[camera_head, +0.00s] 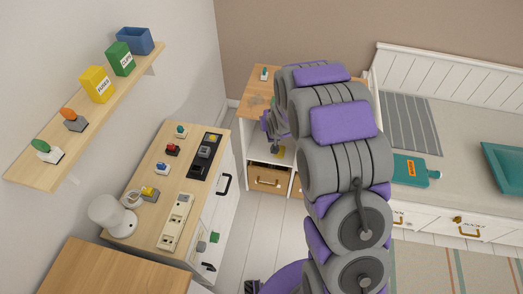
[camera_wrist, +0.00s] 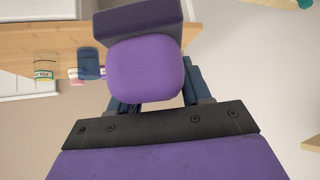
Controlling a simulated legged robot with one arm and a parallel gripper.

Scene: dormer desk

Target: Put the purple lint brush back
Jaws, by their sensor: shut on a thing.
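A purple rounded block with a darker purple slab beyond it, which I take for the purple lint brush (camera_wrist: 145,68), fills the upper middle of the wrist view. My gripper (camera_wrist: 156,92) is shut on it, with dark blue fingers on either side; the block hides their tips. In the head view my gripper (camera_head: 275,130) is partly behind my arm, in front of the small wooden table (camera_head: 258,83). The brush cannot be made out clearly there.
A wall shelf (camera_head: 128,75) holds a yellow box (camera_head: 97,84), green box (camera_head: 120,59) and blue bin (camera_head: 135,40). The cabinet top (camera_head: 150,215) bears several small items. Pale floor (camera_head: 258,215) between is open.

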